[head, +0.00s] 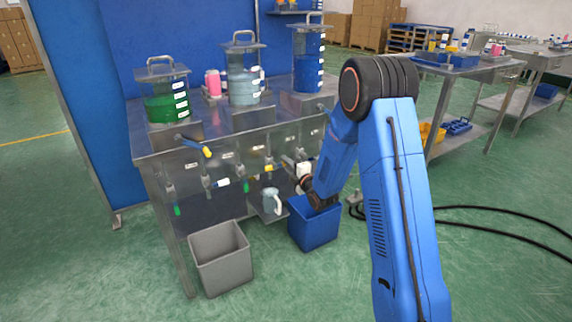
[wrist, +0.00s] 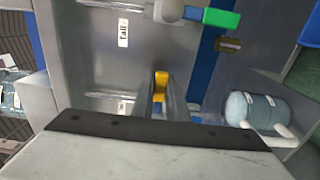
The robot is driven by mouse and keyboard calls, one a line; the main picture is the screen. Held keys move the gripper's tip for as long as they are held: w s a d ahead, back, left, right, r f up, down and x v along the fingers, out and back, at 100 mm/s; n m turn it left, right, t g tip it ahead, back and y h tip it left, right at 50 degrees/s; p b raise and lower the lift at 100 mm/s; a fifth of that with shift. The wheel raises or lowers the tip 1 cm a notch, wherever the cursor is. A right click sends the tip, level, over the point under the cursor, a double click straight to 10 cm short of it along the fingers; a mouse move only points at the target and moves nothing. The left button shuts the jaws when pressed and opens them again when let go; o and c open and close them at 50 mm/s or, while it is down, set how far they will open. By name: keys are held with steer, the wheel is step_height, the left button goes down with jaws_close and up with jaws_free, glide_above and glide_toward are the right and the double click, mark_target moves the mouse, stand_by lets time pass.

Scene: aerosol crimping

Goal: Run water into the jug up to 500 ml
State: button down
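The jug (head: 271,201), pale blue and see-through with a white handle, stands on a small shelf at the front of the steel bench. It also shows at the right of the wrist view (wrist: 252,108). Its water level and marks are not readable. My gripper (head: 287,161) is at the bench front, above and right of the jug. In the wrist view, its fingertips (wrist: 160,98) are at a yellow tap lever (wrist: 160,86), which shows between them. Whether they press on it is unclear. No water stream is visible.
Tanks with green (head: 166,104), pale (head: 243,88) and blue (head: 308,72) liquid stand on the bench. Other taps line its front, one with a green end (wrist: 221,18). A grey bin (head: 220,258) and a blue bin (head: 314,228) stand on the floor.

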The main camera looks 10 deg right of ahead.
steer(key=shift+f, duration=0.1)
steer(key=shift+s+a+f+m, duration=0.15)
steer(key=shift+f+m, duration=0.4)
steer(key=shift+m, duration=0.7)
steer(key=shift+a+f+m, duration=0.1)
steer(key=shift+f+m, duration=0.45)
steer(key=shift+m, duration=0.7)
steer(key=c, duration=1.7)
jaws_free()
steer(key=shift+c, duration=0.2)
steer(key=v, duration=1.2)
